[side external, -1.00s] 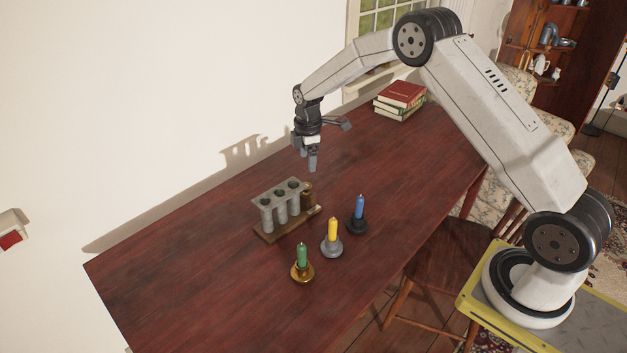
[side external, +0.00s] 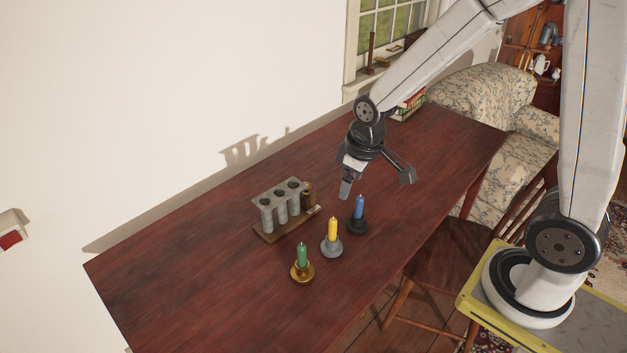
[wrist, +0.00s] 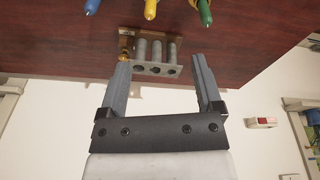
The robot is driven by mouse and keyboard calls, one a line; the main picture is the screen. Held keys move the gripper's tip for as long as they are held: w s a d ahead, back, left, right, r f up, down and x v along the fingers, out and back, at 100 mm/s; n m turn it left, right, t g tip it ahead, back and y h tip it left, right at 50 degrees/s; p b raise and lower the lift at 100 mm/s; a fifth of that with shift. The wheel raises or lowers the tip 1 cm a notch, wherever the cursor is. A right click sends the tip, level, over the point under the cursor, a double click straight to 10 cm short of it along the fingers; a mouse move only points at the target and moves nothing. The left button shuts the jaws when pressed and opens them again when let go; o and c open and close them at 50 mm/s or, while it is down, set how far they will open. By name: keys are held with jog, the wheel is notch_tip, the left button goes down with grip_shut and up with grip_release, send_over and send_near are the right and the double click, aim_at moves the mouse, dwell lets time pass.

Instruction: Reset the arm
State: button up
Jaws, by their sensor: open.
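My gripper (side external: 376,186) is open and empty, above the table near the blue candle in the side external view. Its two spread fingers (wrist: 160,80) show in the wrist view with nothing between them. My arm comes in from the upper right.
On the dark red table (side external: 200,270) stand a green candle (side external: 302,256) in a brass holder, a yellow candle (side external: 333,230), a blue candle (side external: 359,207) and a grey candle mould (side external: 280,207) on a wooden base. Books (side external: 411,103) lie at the far end. The table's near left is clear.

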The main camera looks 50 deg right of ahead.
jog(key=s+a+m, duration=0.1)
jog(key=s+m, duration=0.1)
jog(key=s, duration=0.5)
jog(key=shift+m, duration=0.4)
